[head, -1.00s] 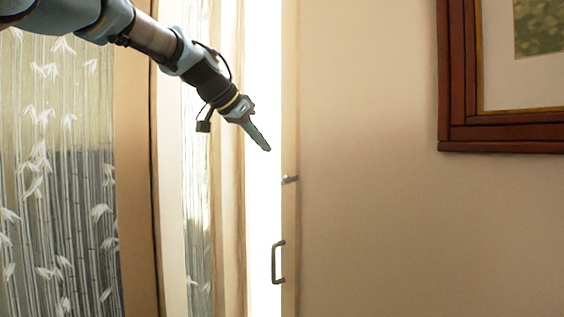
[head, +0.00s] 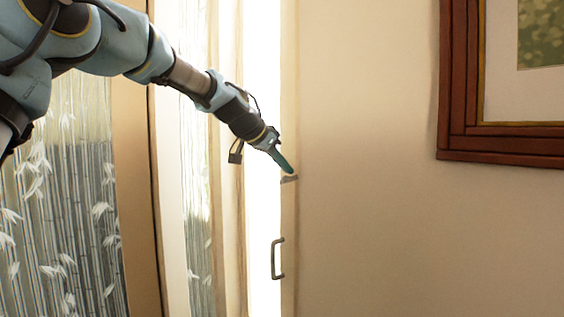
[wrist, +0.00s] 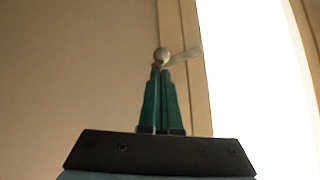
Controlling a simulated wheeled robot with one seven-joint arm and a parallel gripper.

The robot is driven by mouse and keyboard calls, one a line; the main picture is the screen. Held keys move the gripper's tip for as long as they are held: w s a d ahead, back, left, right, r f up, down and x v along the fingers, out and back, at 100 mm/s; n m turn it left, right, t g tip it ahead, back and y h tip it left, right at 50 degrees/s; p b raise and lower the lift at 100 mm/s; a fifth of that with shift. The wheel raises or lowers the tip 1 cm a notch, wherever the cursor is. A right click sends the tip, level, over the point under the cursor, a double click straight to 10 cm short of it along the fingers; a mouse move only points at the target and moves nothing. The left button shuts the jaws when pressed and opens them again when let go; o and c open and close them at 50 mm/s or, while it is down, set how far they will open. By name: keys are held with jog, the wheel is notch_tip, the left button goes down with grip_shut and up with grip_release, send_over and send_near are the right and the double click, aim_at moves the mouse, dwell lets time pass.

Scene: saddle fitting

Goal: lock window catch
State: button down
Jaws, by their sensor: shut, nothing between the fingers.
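The window catch (head: 289,179) is a small dark lever on the pale window frame, above the handle. In the wrist view the catch (wrist: 185,56) shows a round knob and a pale lever pointing right and slightly up, toward the bright gap. My gripper (head: 291,170) is just above the catch in the head view. In the wrist view my gripper (wrist: 161,70) has its two green fingers shut together with nothing between them. The fingertips appear right at the knob; I cannot tell whether they touch it.
A dark pull handle (head: 278,259) is on the frame below the catch. Bamboo-patterned glass (head: 75,220) and curtains are at the left. A framed picture (head: 470,142) hangs on the wall at the right. The wall between is bare.

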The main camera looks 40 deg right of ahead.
jog(key=f+b, duration=0.1)
jog(key=b, duration=0.1)
jog(key=s+t+b, duration=0.1)
jog(key=b, duration=0.1)
jog(key=f+m+t+b, duration=0.1)
jog(key=b, duration=0.2)
jog(key=shift+s+a+f, duration=0.1)
jog(key=shift+s+f, duration=0.25)
jog(key=shift+r, duration=0.15)
